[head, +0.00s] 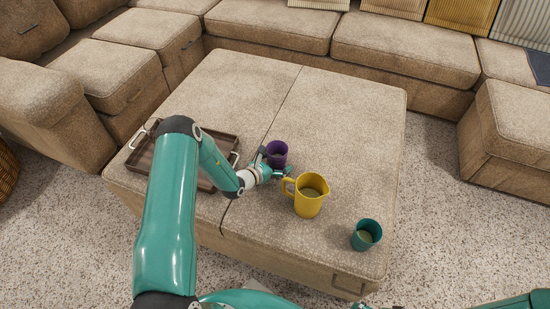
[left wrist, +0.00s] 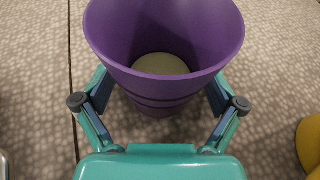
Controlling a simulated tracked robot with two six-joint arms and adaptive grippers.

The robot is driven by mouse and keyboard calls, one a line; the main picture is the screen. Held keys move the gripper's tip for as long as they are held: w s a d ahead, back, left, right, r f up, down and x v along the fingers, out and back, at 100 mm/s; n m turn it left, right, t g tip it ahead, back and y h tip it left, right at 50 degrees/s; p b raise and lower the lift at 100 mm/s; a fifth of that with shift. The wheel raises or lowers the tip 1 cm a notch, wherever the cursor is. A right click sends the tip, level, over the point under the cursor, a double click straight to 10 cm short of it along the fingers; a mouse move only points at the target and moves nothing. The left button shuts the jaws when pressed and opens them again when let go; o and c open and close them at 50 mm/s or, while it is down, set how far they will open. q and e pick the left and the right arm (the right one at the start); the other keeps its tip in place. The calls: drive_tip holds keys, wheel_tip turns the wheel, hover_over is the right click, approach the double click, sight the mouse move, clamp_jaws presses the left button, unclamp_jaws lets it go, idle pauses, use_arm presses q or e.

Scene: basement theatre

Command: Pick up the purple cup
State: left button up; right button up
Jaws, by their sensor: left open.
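The purple cup (head: 278,151) stands upright on the beige ottoman (head: 345,115), near its middle. My left gripper (head: 272,165) is at the cup's near side. In the left wrist view the cup (left wrist: 165,80) fills the upper middle, and a pale patch shows at its bottom inside. The fingers of my left gripper (left wrist: 160,108) are spread, one on each side of the cup's lower body. I cannot tell whether they touch it. My right gripper is not in view; only a bit of my right arm shows at the lower right.
A yellow pitcher (head: 313,201) stands just right of my left gripper. A teal cup (head: 366,235) stands near the ottoman's front right corner. A brown tray (head: 143,157) with light handles lies at the left, partly behind my arm. The ottoman's back is clear.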

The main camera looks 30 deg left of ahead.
use_arm(q)
drive_tip(key=c, duration=1.3)
drive_tip(key=shift+r, duration=0.15)
